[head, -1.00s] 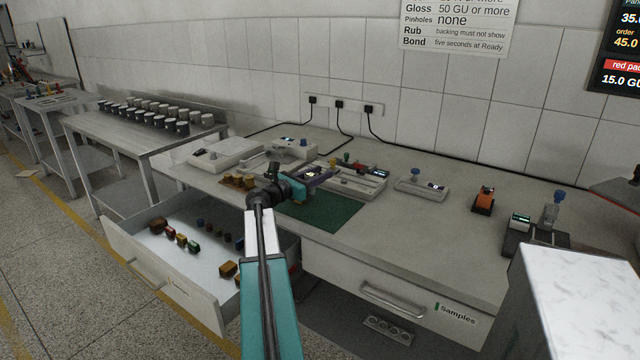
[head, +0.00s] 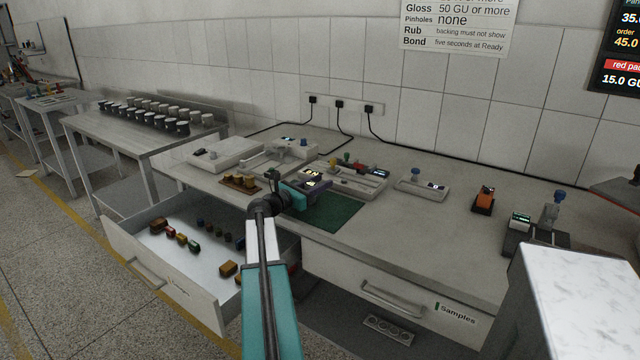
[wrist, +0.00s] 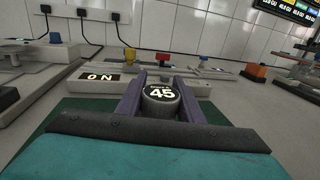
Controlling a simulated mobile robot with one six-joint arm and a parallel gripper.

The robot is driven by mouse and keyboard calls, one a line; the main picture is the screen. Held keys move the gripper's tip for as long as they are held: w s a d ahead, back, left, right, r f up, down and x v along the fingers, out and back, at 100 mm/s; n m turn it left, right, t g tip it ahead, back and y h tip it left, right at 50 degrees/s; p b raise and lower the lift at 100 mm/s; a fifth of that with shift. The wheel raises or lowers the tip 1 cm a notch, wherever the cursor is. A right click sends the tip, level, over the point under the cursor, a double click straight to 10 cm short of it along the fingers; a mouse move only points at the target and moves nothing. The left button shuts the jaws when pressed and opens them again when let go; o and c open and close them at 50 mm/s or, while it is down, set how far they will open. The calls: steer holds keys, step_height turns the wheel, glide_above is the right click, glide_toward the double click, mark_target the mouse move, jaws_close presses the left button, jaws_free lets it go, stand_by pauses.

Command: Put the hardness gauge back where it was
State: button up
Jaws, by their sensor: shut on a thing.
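In the head view my gripper (head: 314,186) is over the back left part of the green mat (head: 332,215), and the gauge's lower end is hidden. I cannot tell whether the gauge touches the mat. A lit "ON" display (wrist: 97,77) stands just beyond my gripper, to the left in the wrist view.
A long grey instrument (head: 358,180) with coloured knobs lies behind the mat. A wooden block with brass pieces (head: 240,183) is left of my gripper. An open drawer (head: 200,272) with several small blocks is below.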

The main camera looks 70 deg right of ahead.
mark_target(306, 189)
steer(key=shift+f, duration=0.1)
steer(key=o, duration=1.3)
steer(key=shift+a, duration=0.1)
steer(key=v, duration=1.2)
